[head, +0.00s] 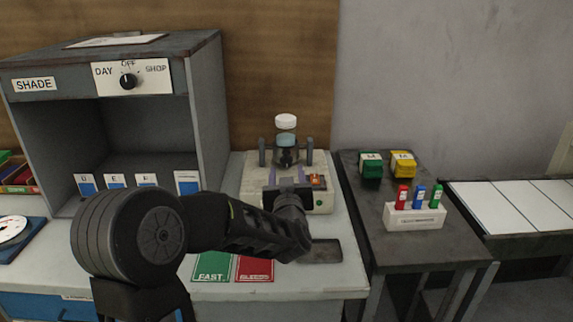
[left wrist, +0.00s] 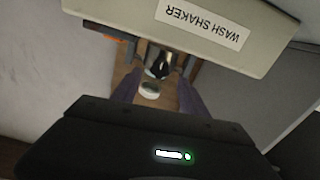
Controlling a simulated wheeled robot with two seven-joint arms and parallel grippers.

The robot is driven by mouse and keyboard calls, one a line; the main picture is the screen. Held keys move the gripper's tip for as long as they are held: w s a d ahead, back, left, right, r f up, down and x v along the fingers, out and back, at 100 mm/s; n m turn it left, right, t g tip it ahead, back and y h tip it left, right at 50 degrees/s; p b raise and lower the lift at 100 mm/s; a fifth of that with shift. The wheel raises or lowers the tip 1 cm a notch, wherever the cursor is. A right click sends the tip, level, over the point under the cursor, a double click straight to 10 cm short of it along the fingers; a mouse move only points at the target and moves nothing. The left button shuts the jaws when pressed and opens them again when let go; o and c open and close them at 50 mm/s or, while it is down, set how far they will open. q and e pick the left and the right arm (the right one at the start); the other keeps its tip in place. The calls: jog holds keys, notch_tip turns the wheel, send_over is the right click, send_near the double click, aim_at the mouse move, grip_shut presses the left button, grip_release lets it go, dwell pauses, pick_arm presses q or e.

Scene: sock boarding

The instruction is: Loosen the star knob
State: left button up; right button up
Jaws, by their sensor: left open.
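The wash shaker (head: 322,200) is a pale box with a dark clamp and side posts on top. A bottle with a white cap (head: 286,121) stands in the clamp. A small black knob-like part (left wrist: 158,66) shows below the bottle's position on the clamp, probably the star knob; its shape is unclear. My left gripper (head: 287,178) is in front of the clamp, over the shaker. In the left wrist view my left gripper (left wrist: 160,78) is open, its two purple-grey fingers on either side of the dark part in the picture. Contact cannot be told. My right gripper is out of view.
A grey shade cabinet (head: 208,110) stands left of the shaker. Green and red mats (head: 212,266) and a dark pad (head: 322,251) lie in front. On the dark side table (head: 425,249) are a vial rack (head: 415,216) and green and yellow blocks (head: 403,164).

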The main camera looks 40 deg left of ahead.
aim_at(287, 163)
pick_arm(q)
jog(key=x, duration=0.5)
jog(key=shift+w+a, duration=0.1)
grip_shut()
dwell(0.4)
